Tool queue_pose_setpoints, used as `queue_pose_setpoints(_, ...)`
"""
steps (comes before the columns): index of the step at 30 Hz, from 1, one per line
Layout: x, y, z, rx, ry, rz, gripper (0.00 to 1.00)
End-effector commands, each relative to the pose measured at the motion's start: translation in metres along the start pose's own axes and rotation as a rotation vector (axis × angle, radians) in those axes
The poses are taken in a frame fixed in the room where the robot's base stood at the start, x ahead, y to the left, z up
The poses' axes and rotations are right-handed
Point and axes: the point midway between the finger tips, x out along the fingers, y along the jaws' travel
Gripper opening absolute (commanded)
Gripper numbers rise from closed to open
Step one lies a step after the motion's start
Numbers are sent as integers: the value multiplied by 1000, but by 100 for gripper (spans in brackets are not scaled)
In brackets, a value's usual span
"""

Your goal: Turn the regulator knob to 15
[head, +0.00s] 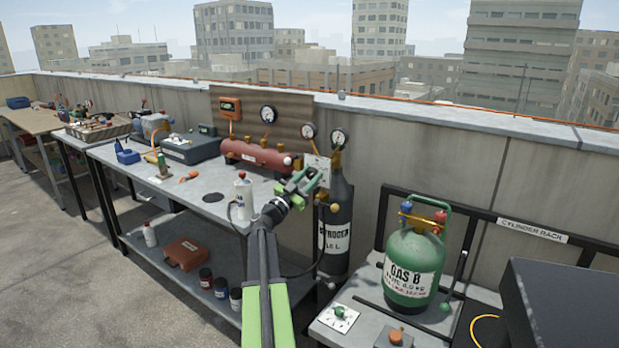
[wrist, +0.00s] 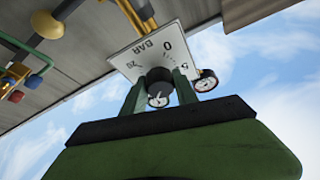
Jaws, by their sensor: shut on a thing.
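The regulator knob (wrist: 157,80) is a dark round knob in front of a white dial plate (wrist: 147,46) in the wrist view. The plate reads BAR, with a 0 and other numbers partly hidden. The plate also shows in the head view (head: 320,164), above the dark nitrogen cylinder (head: 338,200). My gripper (wrist: 160,88) has its green fingers on both sides of the knob and is shut on it. In the head view my gripper (head: 304,183) reaches the plate and hides the knob. I cannot read the knob's setting.
Small round gauges (head: 339,137) sit near the regulator. A red manifold (head: 258,155) and a white bottle (head: 243,197) stand on the workbench (head: 205,185) to the left. A green gas cylinder (head: 412,262) stands at the right. A parapet wall runs behind.

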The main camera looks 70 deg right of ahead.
Motion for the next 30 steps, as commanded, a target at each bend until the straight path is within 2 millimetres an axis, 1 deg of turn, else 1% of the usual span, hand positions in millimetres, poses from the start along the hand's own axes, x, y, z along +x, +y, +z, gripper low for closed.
queue_pose_setpoints(1, 0, -5, 0, 37, -3, 9, 0)
queue_pose_setpoints(9, 0, -6, 0, 217, -3, 83, 0)
queue_pose_setpoints(15, -1, -6, 0, 303, -3, 117, 0)
queue_pose_setpoints(21, -1, -6, 1, 347, -3, 135, 0)
queue_pose_setpoints(30, -1, -6, 1, 359, -3, 139, 0)
